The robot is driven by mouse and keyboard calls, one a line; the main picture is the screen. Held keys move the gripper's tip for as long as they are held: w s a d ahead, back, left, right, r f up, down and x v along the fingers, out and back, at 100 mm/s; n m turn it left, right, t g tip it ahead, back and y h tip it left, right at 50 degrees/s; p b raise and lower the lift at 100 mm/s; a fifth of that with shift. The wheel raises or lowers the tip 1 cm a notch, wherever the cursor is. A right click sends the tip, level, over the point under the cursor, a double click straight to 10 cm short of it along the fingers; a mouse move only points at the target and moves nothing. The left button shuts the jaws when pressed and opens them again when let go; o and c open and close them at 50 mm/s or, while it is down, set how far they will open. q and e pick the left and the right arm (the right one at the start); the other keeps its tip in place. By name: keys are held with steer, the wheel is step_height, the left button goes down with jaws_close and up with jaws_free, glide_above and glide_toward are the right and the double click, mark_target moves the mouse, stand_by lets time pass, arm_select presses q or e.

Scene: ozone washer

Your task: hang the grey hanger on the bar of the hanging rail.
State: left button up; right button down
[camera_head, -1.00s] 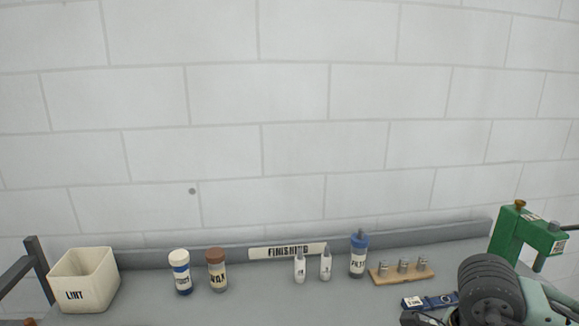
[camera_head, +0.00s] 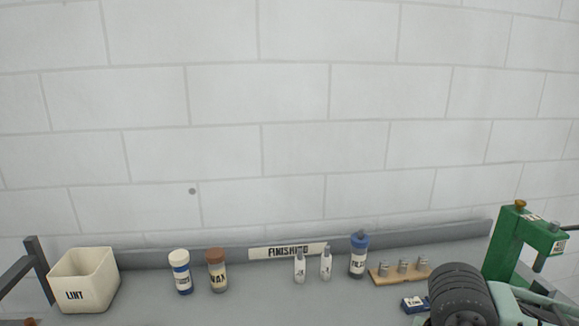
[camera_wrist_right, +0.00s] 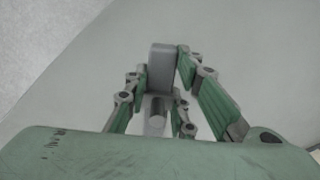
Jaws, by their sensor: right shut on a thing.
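My right gripper (camera_wrist_right: 165,66) shows in the right wrist view, its green fingers closed on both sides of a grey block-like piece (camera_wrist_right: 160,58), which I take to be part of the grey hanger. The rest of the hanger is hidden or out of the picture. In the head view only part of my right arm shows at the lower right, and its fingers are out of the picture. My left gripper is in neither view. I cannot make out the bar of the hanging rail in these views.
A grey bench (camera_head: 235,305) runs along a white block wall. A LINT bin (camera_head: 83,281), several bottles and a wooden block with metal pieces (camera_head: 400,270) stand on it. A green press-like device (camera_head: 515,245) stands at the right. A dark frame (camera_head: 38,268) is at the left.

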steer(key=n, duration=0.3)
steer(key=a+n, duration=0.1)
steer(key=n, duration=0.2)
steer(key=shift+s+f+n, duration=0.1)
steer(key=shift+n, duration=0.3)
